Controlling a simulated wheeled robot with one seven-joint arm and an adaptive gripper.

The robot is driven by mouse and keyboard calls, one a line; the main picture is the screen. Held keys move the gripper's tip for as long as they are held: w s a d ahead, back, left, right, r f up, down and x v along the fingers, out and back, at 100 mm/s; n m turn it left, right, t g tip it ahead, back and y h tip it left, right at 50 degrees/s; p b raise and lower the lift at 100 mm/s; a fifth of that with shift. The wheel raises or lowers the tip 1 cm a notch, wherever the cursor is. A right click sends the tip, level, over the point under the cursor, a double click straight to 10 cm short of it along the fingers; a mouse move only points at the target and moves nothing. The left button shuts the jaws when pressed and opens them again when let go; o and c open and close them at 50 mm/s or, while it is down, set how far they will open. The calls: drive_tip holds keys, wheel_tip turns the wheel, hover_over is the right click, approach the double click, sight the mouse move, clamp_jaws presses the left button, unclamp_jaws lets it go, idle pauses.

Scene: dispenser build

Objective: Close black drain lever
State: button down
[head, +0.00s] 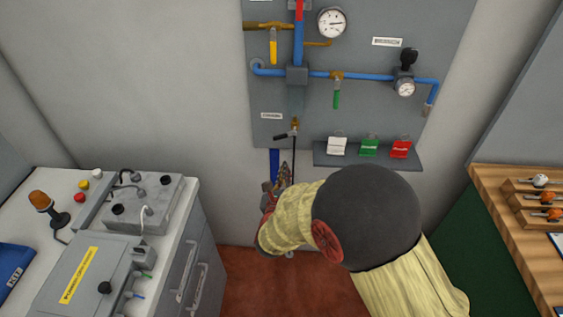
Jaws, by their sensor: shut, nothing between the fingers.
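The black drain lever (282,137) sits low on the grey wall panel, at a small brass valve (295,124) under the vertical pipe. It points left and slightly down from the valve. My gripper (285,172) is just below the lever, in front of the wall, with its fingers pointing up. It is shut and empty. In the picture a gap shows between the fingertips and the lever; depth is hard to judge. My arm covers what lies below and behind the gripper.
Blue pipes, gauges (332,22), a yellow lever (273,46) and a green lever (337,98) are above. A shelf (325,158) with white, green and red tags is to the right. A grey-fronted cabinet (190,212) stands left, a wooden bench (500,215) right.

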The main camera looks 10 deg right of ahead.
drive_tip(key=b+x, duration=0.3)
drive_tip(key=x, duration=0.7)
drive_tip(key=r, duration=0.1)
drive_tip(key=a+r, duration=0.1)
drive_tip(key=s+a+r+b, duration=0.1)
drive_tip(key=shift+r, duration=0.35)
